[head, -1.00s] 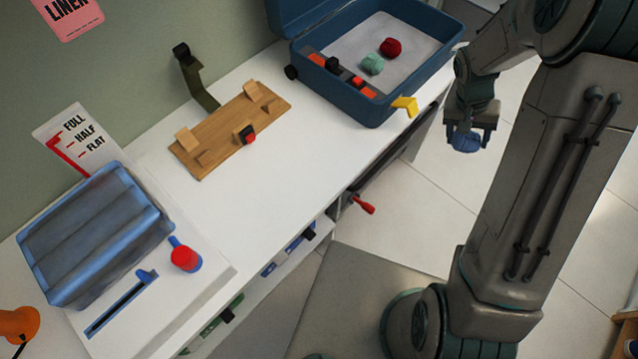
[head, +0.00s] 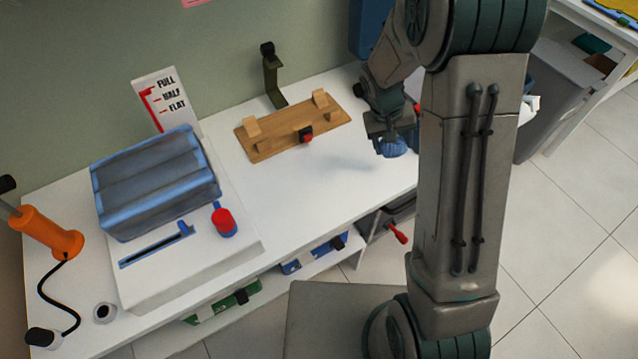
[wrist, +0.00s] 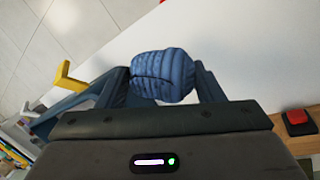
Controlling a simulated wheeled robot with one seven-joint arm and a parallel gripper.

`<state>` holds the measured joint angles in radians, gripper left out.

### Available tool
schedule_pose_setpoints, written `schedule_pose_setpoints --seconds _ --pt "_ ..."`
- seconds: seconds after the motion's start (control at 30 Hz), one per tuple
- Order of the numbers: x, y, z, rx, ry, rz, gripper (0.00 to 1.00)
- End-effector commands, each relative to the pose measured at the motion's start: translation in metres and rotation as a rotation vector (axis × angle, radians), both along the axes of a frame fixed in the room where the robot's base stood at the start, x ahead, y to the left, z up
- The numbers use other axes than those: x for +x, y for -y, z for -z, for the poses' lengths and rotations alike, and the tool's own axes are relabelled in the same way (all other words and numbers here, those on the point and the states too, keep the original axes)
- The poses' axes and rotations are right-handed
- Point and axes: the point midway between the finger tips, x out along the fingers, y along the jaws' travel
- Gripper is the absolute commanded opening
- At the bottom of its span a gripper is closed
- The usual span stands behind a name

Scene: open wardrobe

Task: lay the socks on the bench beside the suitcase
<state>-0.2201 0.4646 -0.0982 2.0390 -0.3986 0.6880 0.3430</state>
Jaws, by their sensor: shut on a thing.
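My gripper (head: 388,136) is shut on a rolled blue pair of socks (head: 394,147). The ribbed roll (wrist: 163,76) shows between the two fingers in the wrist view. In the head view it appears over the white bench (head: 330,185), right of the wooden board. A shadow lies on the bench to its left. The dark blue suitcase is mostly hidden behind my arm; part of its raised lid (head: 364,36) shows at the back. Its yellow latch (wrist: 64,75) shows at left in the wrist view.
A wooden board (head: 270,145) with a red button lies on the bench, a dark green bracket (head: 272,80) behind it. A blue-grey ribbed box (head: 157,182) on a white base and an orange device (head: 48,235) stand left. The bench between board and front edge is clear.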

Motion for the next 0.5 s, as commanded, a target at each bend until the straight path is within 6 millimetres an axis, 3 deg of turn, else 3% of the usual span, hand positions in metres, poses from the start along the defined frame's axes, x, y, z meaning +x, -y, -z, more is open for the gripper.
schedule_pose_setpoints --seconds 0.5 --pt "0.029 -0.031 0.007 0.001 0.005 -0.861 0.39"
